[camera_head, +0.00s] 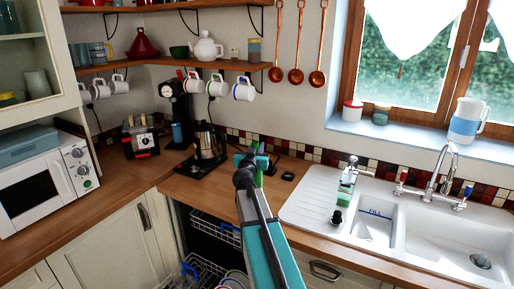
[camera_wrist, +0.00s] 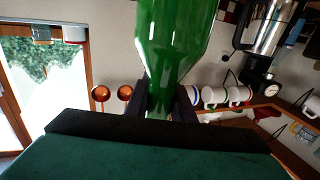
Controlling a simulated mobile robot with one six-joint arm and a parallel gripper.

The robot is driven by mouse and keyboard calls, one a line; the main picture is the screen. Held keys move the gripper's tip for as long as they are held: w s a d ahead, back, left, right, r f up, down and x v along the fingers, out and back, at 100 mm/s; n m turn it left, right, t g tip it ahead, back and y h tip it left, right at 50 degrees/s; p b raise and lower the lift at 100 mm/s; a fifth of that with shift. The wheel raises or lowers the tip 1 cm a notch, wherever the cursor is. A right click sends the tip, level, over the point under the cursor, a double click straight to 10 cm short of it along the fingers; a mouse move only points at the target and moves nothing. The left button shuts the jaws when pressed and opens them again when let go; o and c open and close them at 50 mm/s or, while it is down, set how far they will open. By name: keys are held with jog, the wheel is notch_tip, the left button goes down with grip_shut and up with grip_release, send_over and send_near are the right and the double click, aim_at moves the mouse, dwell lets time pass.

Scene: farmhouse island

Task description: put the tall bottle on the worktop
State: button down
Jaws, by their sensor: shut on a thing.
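A green glass bottle (camera_wrist: 175,40) fills the top middle of the wrist view, which is upside down. My gripper (camera_wrist: 160,100) is shut on its narrow neck, with the wider body beyond the fingers. The bottle seems to hang roughly upright, body downward. In the head view my gripper (camera_head: 256,153) is over the wooden worktop (camera_head: 218,194), between the kettle and the sink. There my arm and gripper hide most of the bottle, and I cannot tell whether its base touches the worktop.
A kettle (camera_head: 207,142) stands left of my gripper, with a coffee machine (camera_head: 178,110) and toaster (camera_head: 139,137) farther left. A white sink (camera_head: 376,222) lies right. A small dark item (camera_head: 288,176) lies behind. Dish racks (camera_head: 205,270) show open below the worktop edge.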

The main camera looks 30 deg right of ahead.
jog(key=shift+f, duration=0.35)
dwell(0.3)
jog(key=c, duration=1.5)
grip_release()
jog(key=b+v, duration=0.2)
jog(key=v, duration=0.2)
jog(key=shift+s+a, duration=0.2)
jog(key=shift+s, duration=0.05)
jog(key=shift+b+v, duration=1.3)
jog(key=shift+v, duration=2.45)
